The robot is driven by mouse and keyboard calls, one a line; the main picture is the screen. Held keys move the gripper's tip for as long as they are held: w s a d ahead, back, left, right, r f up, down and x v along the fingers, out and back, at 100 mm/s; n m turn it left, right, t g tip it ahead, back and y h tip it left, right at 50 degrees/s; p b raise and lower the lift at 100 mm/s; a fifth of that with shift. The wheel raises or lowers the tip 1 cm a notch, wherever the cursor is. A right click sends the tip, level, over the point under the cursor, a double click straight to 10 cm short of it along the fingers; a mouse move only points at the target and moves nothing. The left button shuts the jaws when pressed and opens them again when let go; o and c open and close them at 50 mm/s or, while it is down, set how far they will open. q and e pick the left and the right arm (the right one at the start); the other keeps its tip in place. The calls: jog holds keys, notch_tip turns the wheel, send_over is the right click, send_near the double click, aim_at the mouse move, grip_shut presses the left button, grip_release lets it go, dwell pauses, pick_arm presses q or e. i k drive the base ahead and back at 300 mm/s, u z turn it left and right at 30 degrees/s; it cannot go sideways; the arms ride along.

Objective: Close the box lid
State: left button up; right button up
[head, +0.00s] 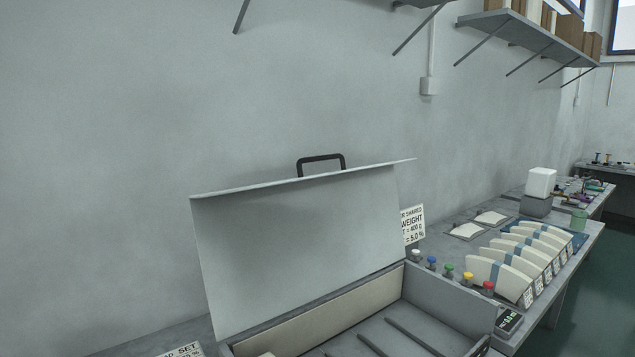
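A large grey box (447,303) stands on the workbench at the bottom middle of the head view. Its lid (305,245) is open and stands up at the back of the box, leaning towards the wall. A black handle (321,158) sits on the lid's upper edge. The inside of the box shows dark bars on its floor, and its near part is cut off by the lower picture edge. Neither of my grippers shows in this view.
Several coloured knobs (449,271) line the bench just behind the box's right wall. A small digital display (509,319) lies right of the box. Several cream curved pieces (505,278) stand further right. A wall shelf (525,38) hangs above. A sign (413,225) stands behind the lid.

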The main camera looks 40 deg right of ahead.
aim_at(267, 251)
jog(key=k, duration=0.4)
jog(key=z, duration=1)
jog(key=i, duration=0.5)
jog(key=z, duration=0.05)
